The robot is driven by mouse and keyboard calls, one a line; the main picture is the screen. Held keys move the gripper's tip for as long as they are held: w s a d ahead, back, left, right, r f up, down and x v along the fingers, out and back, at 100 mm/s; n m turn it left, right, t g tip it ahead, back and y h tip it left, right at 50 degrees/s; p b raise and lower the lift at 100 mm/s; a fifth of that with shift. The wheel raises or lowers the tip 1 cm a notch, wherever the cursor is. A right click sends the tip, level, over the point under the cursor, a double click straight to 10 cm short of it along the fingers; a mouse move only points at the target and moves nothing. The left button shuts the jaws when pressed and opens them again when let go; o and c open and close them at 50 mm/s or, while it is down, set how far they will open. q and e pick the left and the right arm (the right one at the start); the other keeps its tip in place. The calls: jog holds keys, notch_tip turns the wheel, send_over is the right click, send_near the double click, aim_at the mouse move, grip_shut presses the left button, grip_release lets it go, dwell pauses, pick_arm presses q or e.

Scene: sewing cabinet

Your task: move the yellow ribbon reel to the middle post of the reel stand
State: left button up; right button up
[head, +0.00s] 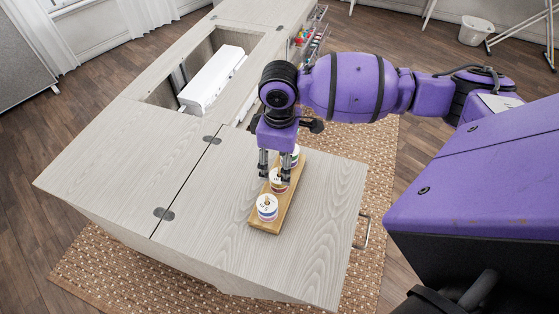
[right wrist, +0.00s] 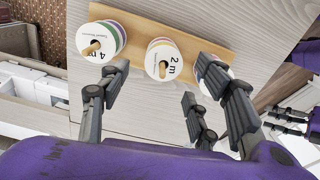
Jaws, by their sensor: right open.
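The wooden reel stand (head: 262,225) lies on the cabinet top, with white-faced reels on its three posts. The middle post holds a reel marked "2 m" (right wrist: 164,58), whose rim shows yellow and reddish bands; it also shows in the head view (head: 278,184). I take this for the yellow ribbon reel, though layers are hard to separate. My right gripper (head: 274,180) points down over the stand, open, its fingers to either side of the middle reel. It also shows large in the right wrist view (right wrist: 167,80).
A green-and-purple-rimmed reel marked "4 m" (right wrist: 98,45) is on the far post. A blue-and-purple-rimmed reel (head: 267,207) is on the near post, partly behind a finger in the wrist view. A white machine (head: 213,78) sits in the cabinet recess. The cabinet top left of the stand is clear.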

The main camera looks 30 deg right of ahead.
notch_tip(320, 180, up, 12)
jog(key=shift+f, duration=0.15)
jog(key=shift+f, duration=0.1)
dwell(0.6)
